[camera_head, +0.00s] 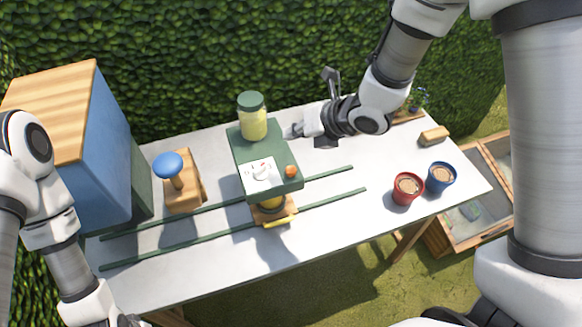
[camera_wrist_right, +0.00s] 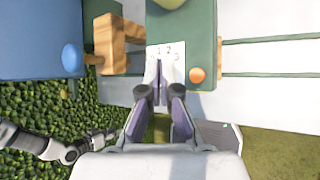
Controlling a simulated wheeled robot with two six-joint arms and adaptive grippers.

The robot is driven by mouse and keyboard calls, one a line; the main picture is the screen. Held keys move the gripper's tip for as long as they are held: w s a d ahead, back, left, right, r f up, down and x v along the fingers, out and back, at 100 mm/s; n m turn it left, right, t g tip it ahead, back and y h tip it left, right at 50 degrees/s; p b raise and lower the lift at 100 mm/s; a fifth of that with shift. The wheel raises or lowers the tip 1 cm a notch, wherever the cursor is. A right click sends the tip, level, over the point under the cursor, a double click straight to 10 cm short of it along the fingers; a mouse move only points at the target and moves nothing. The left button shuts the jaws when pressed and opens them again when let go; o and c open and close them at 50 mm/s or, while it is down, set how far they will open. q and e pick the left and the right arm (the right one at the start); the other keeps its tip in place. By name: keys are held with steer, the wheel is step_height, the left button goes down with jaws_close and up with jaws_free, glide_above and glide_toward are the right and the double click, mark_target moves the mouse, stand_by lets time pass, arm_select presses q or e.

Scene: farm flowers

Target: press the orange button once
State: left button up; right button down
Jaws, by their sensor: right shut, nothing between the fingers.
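The orange button (camera_head: 291,172) is a small round knob on the green machine (camera_head: 285,155), right of a white dial plate (camera_head: 259,177). It also shows in the right wrist view (camera_wrist_right: 197,75). My right gripper (camera_head: 293,131) is shut and empty, behind and above the button in the head view. In the right wrist view, its fingertips (camera_wrist_right: 160,66) lie over the numbered plate, left of the button and apart from it in the picture. My left arm is at the lower left; its gripper is mostly cut off in the head view.
A yellow jar (camera_head: 253,122) with a green lid tops the machine. A wooden block with a blue knob (camera_head: 168,165) and a blue box (camera_head: 103,150) stand left. Red (camera_head: 405,190) and blue (camera_head: 441,178) pots stand right. Green rails run along the table.

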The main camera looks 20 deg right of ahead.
mark_target(293, 169)
step_height(293, 169, down, 8)
steer(key=b, duration=0.5)
steer(key=shift+b, duration=0.3)
steer(key=shift+f+b, duration=0.35)
steer(key=shift+b, duration=0.05)
stand_by(0.6)
steer(key=shift+f+b, duration=0.4)
steer(key=shift+b, duration=0.2)
steer(key=shift+f+b, duration=0.6)
steer(key=shift+b, duration=0.1)
stand_by(0.5)
steer(key=shift+r, duration=0.15)
steer(key=shift+r+p, duration=0.6)
steer(key=shift+r, duration=0.3)
